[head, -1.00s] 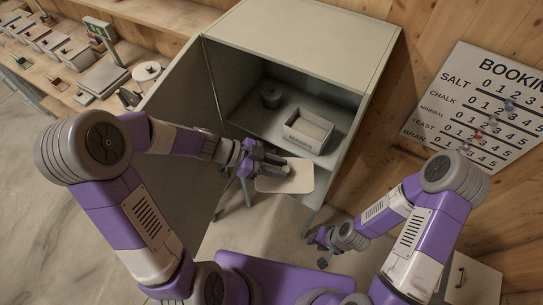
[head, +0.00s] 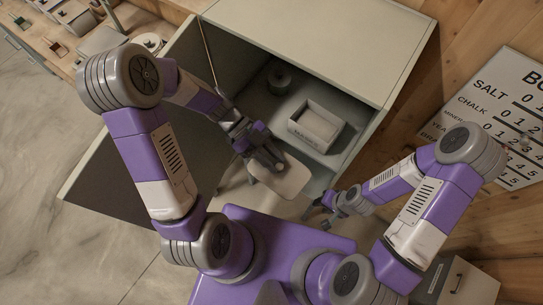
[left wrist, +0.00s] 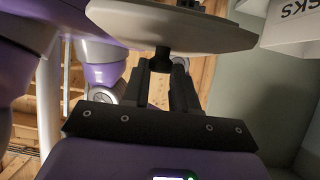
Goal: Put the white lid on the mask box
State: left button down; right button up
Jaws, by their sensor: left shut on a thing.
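The white lid (head: 284,178) is a flat pale plate with rounded corners, held in front of the open cabinet. My left gripper (head: 272,163) is shut on it; in the left wrist view the fingers (left wrist: 165,75) close on a knob on the lid (left wrist: 170,22). The mask box (head: 316,127) is a white, open-topped box with lettering on its front, standing on the cabinet shelf behind and right of the lid. Its lettered corner shows at the top right of the left wrist view (left wrist: 290,30). My right gripper (head: 322,208) is low, in front of the cabinet's right side, with nothing visible in it; its fingers appear apart.
The cabinet (head: 310,40) has its door (head: 140,160) swung open to the left. A dark round container (head: 279,80) stands on the shelf left of the box. A bench with small boxes lies at upper left. A booking board (head: 500,115) is on the right wall.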

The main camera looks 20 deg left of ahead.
pick_arm(q)
jog(key=shift+w+d+f, duration=0.1)
jog(key=shift+w+d, duration=0.1)
jog(key=shift+w, duration=0.45)
jog(key=shift+w+d, duration=0.2)
jog(key=shift+w, duration=0.45)
jog(key=w+d+f+b, duration=0.1)
jog(key=w+d, duration=0.2)
jog(key=w, duration=0.6)
jog(key=w+d+f+b, duration=0.1)
jog(key=w+d, duration=0.2)
jog(key=w, duration=0.7)
jog(key=shift+w+d+f+b, duration=0.15)
jog(key=shift+f+b, duration=0.15)
jog(key=shift+b, duration=0.05)
dwell(0.4)
jog(key=shift+p, duration=0.5)
dwell(1.1)
